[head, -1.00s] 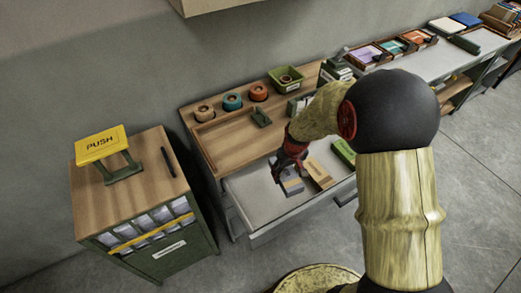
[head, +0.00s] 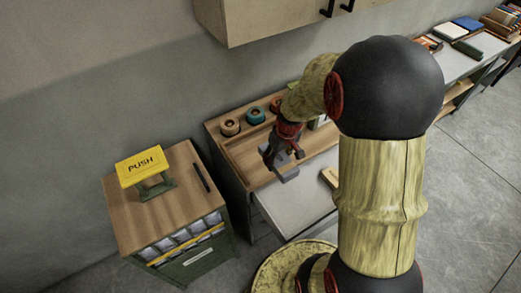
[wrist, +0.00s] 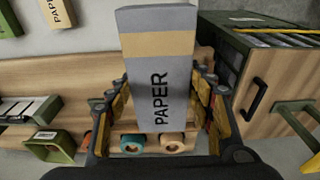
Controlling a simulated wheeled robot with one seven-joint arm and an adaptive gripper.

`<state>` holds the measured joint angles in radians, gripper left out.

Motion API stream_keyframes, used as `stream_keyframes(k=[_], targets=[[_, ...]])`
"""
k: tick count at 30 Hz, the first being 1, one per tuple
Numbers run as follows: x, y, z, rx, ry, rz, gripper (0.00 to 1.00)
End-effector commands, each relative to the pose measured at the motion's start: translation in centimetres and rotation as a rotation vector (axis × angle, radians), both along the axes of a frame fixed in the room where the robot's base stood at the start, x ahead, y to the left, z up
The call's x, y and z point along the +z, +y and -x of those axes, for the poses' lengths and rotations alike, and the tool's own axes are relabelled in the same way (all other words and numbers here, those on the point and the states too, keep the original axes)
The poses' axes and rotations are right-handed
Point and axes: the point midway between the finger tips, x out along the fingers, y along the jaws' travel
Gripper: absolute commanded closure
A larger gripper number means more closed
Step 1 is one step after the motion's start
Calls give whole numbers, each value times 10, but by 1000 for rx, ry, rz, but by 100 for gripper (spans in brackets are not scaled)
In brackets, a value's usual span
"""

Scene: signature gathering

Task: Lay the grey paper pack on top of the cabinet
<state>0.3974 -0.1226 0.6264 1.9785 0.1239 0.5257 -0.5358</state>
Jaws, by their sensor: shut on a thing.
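The grey paper pack (wrist: 158,80), labelled PAPER with a tan band, is between the fingers of my gripper (wrist: 160,105) in the wrist view. In the head view my gripper (head: 282,152) is shut on the pack (head: 287,173) and holds it in the air near the left end of the wooden desk. The fingers hide part of the pack. The cabinet (head: 130,212), green with a wooden top, stands to the left, apart from the pack. Its top also shows in the wrist view (wrist: 270,75).
A yellow PUSH sign on a stand (head: 142,166) and a dark bar (head: 201,178) occupy parts of the cabinet top; bare wood lies between and in front. The desk's drawer (head: 300,205) is open. Tape rolls (head: 230,127) stand behind. A wall cupboard (head: 270,20) hangs above.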

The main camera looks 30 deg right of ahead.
Motion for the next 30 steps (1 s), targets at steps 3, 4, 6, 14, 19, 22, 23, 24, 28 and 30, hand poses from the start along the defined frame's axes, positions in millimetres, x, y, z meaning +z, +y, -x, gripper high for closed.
stream_keyframes(k=[3,4,6,14,19,22,23,24,28,30], targets=[[-13,-2,-25,1,2,-1,83],[-16,-2,-32,2,2,-1,83],[-22,-3,-46,1,1,-1,83],[-58,-7,-93,-1,3,-2,83],[-79,-9,-112,-1,1,-1,83],[-85,-10,-118,-1,0,0,83],[-86,-10,-119,-1,0,0,83],[-87,-10,-120,-1,0,0,83],[-95,-10,-126,-1,0,0,83],[-106,-10,-124,-1,2,-1,83]])
